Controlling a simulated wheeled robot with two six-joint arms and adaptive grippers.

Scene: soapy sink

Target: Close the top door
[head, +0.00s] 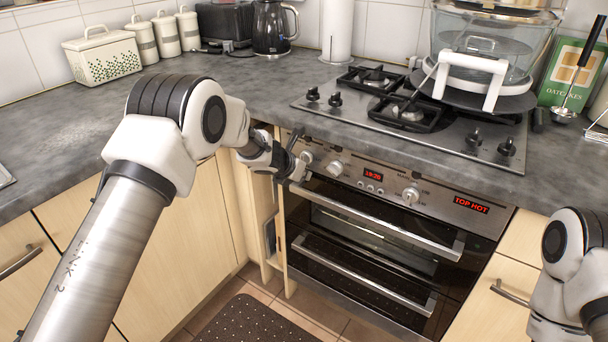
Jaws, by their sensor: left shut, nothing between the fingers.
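The oven's top door (345,218) is dark glass with a long steel bar handle (390,226). The handle stands out in front of the panel; I cannot tell for sure whether the door is fully closed or a little ajar. My left gripper (297,172) is shut and empty. It is at the oven's upper left corner, by the left knob and near the left end of the top handle; I cannot tell whether it touches. My right arm shows at the lower right, but its gripper is out of view.
The oven's lower door (345,292) has its own bar handle. A narrow cabinet door (280,240) stands open left of the oven. The control panel (425,190) reads "TOP HOT". The worktop (250,85) and gas hob (420,115) are above; a dotted mat (250,322) lies on the floor.

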